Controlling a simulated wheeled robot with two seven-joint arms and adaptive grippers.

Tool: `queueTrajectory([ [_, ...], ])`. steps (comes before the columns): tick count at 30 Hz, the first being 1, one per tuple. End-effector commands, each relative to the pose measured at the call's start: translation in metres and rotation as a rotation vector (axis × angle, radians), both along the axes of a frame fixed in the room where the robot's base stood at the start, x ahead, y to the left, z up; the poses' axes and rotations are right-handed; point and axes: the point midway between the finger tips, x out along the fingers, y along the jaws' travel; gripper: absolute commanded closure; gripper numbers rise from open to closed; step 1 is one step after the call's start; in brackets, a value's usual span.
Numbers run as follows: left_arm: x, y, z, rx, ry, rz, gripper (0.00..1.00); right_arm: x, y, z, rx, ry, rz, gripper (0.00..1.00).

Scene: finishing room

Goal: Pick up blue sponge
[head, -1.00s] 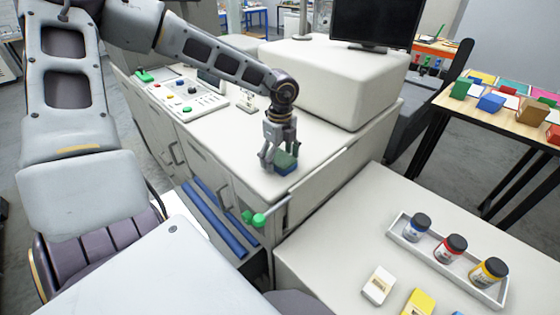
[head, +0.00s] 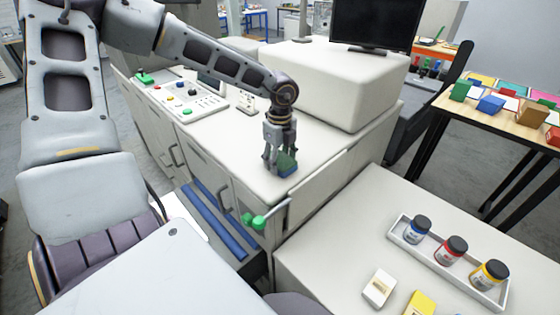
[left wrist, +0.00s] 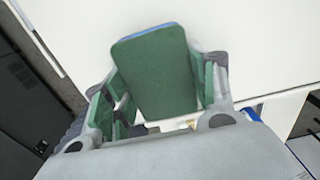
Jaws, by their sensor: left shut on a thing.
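The sponge (head: 287,163) is blue with a dark green face. It is at the front part of the white cabinet top, just under my left gripper (head: 278,165). In the left wrist view its green face (left wrist: 157,72) fills the space between the fingers, with a thin blue edge at the far end. My left gripper (left wrist: 160,95) is shut on the sponge, which is tilted in the head view. I cannot tell whether it still touches the surface. My right gripper is not in view.
The white cabinet top (head: 235,150) holds a control panel (head: 188,95) and a large white block (head: 335,85) behind the gripper. A nearer white table (head: 345,235) bears a tray (head: 398,238) of paint jars. Green knobs (head: 258,221) stick out from the cabinet front.

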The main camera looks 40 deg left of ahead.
Motion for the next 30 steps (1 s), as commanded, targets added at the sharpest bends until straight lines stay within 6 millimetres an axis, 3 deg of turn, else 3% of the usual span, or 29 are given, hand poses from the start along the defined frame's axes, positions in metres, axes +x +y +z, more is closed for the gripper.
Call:
queueTrajectory([
  [11,0.001,0.000,0.021,0.001,-0.003,0.000,0.51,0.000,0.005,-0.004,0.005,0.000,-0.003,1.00],
  [30,0.000,0.000,0.094,0.001,-0.001,0.000,0.51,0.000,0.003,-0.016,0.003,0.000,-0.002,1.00],
])
